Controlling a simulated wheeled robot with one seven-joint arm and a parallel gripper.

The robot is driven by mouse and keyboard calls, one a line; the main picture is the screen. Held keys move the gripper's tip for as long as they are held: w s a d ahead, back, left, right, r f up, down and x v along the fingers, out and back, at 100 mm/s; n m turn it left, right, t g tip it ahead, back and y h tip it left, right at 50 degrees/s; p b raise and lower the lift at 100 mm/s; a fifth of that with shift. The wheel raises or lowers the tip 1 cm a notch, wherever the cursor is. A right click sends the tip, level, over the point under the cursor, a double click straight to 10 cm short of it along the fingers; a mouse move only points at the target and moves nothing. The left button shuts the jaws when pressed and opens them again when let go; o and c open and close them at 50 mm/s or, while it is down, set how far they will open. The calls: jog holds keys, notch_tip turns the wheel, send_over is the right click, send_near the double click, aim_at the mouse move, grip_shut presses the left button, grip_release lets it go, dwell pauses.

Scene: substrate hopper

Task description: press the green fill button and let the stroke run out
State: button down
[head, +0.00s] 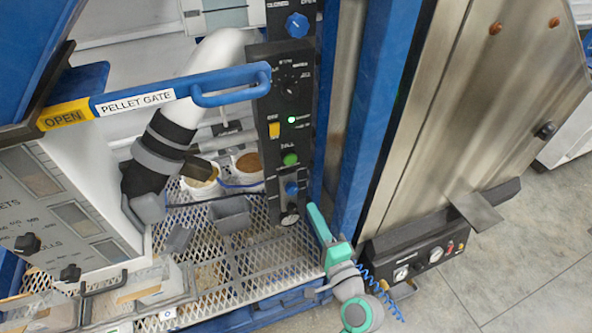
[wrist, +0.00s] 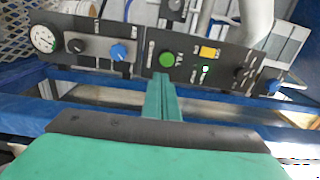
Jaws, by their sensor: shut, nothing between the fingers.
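The green fill button (head: 290,159) sits on the tall black control panel (head: 270,95). It stands out in the wrist view (wrist: 166,59) as a round green cap. My teal gripper (head: 314,209) is low and to the right of the button in the head view, beside the panel's lower end. In the wrist view my gripper (wrist: 161,77) is shut and empty, its fingertips pointing at the panel just below the button. The fingertips look apart from the button. A small green lamp (head: 292,119) glows above the button; it also shows in the wrist view (wrist: 206,69).
The panel also carries a yellow switch (head: 274,130), a blue knob (head: 291,188) and a gauge (head: 290,220). A blue lever marked PELLET GATE (head: 180,90) reaches across to the panel's left. A blue post (head: 362,110) stands close on the right. White tubs (head: 248,163) stand behind on the mesh.

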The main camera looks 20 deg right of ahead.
jog(key=shift+w+d+r, duration=0.2)
jog(key=shift+d+r, duration=0.1)
jog(key=shift+r, duration=0.4)
send_near(292, 161)
jog(key=shift+y, duration=0.3)
jog(key=w, duration=0.4)
jog(key=shift+w+a, duration=0.15)
jog(key=shift+w, duration=1.05)
jog(key=shift+w, duration=0.15)
